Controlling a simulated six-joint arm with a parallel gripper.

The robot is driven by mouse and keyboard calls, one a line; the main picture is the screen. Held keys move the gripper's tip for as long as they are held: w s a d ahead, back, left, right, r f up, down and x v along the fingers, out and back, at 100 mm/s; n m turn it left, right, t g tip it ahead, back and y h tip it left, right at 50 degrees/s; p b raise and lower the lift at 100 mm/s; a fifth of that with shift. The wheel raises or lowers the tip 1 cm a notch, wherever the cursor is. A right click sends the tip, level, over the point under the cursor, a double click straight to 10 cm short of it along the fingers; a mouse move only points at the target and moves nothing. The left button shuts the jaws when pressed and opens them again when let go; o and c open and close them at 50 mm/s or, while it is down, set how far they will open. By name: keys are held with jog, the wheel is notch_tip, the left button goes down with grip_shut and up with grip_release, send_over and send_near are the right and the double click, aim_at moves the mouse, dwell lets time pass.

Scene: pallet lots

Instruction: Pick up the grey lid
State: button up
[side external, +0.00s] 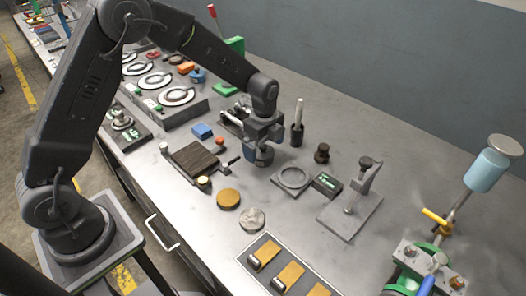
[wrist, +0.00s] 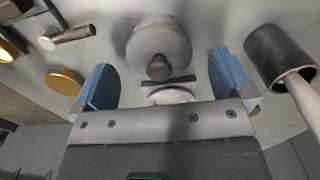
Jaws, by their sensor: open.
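The grey lid (wrist: 158,42) is a round disc with a dark knob at its centre, seen in the wrist view just beyond the fingers. In the side external view my gripper mostly hides it. My gripper (wrist: 164,84) is open, its two blue fingers apart, one to each side of the knob's line. The side external view shows my gripper (side external: 262,152) pointing down, low over the bench. I cannot tell whether the fingers touch the lid.
A dark cup with a pale handle (wrist: 277,55) stands close to the right finger. A gold disc (wrist: 65,80) lies left of the left finger.

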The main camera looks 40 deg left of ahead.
jog(key=shift+f, duration=0.45)
jog(key=c, duration=1)
jog(key=shift+r, duration=0.15)
